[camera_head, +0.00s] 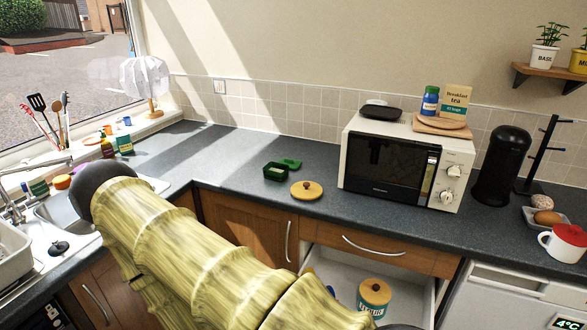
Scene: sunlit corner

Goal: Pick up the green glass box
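A small dark green box (269,174), open at the top with something pale inside, sits on the dark worktop near the corner. A flat green piece (291,163), perhaps its lid, lies just behind and right of it. My arm crosses the lower left of the head view, below and left of the box, and does not cover it. My gripper does not show in this view, so I cannot see whether it is open or shut.
A round wooden lid (306,190) lies close to the right of the box. A white microwave (448,172) stands farther right. Below, a drawer (340,270) hangs open with a lidded jar (374,297) inside. The worktop (225,150) left of and behind the box is clear.

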